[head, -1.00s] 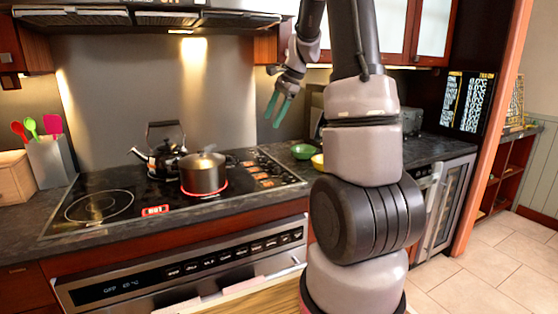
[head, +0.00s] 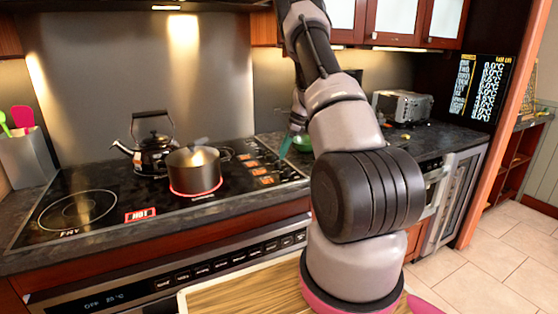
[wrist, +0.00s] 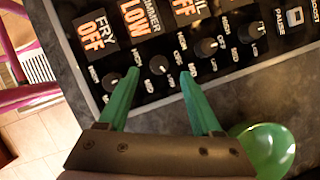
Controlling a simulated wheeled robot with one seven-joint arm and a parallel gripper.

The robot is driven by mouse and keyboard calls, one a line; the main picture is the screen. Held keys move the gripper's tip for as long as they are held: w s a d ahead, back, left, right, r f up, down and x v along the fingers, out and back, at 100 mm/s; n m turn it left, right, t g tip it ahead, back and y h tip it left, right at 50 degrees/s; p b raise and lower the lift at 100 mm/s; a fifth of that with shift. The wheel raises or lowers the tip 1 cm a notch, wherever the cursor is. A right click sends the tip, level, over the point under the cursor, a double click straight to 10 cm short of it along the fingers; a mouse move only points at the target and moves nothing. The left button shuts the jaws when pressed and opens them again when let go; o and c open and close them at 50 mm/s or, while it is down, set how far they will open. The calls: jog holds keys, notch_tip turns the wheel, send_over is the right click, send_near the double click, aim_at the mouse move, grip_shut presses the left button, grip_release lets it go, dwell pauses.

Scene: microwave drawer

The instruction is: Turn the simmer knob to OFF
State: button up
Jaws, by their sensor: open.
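The simmer knob (wrist: 158,64) is a small dark knob with a pale mark, below the orange SIMMER display (wrist: 139,16) that reads LOW. It sits on the black control strip at the right of the cooktop (head: 105,180). My gripper (wrist: 158,75) is open, its two green fingers apart. In the wrist view the knob appears between the fingertips, with no visible contact. In the head view my gripper (head: 287,146) is low over the control strip, partly hidden by my arm.
The fry knob (wrist: 111,82) is left of the left finger, and more knobs (wrist: 207,47) lie to the right. A green bowl (wrist: 268,146) is close to the right finger. A pot (head: 193,170) stands on a glowing red burner beside a HOT sign (head: 140,215); a kettle (head: 153,145) is behind.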

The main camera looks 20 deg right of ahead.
aim_at(278, 162)
jog(key=shift+x, duration=2.2)
grip_shut()
jog(key=n+g, duration=0.1)
jog(key=n, duration=0.1)
jog(key=shift+n, duration=0.4)
jog(key=n+g, duration=0.1)
jog(key=n, duration=0.3)
jog(key=shift+w+g, duration=0.15)
jog(key=shift+g, duration=0.25)
jog(key=n+g, duration=0.1)
jog(key=n, duration=0.2)
jog(key=n+g+h, duration=0.1)
jog(key=n, duration=0.3)
jog(key=shift+w+r, duration=0.1)
jog(key=shift+w, duration=0.05)
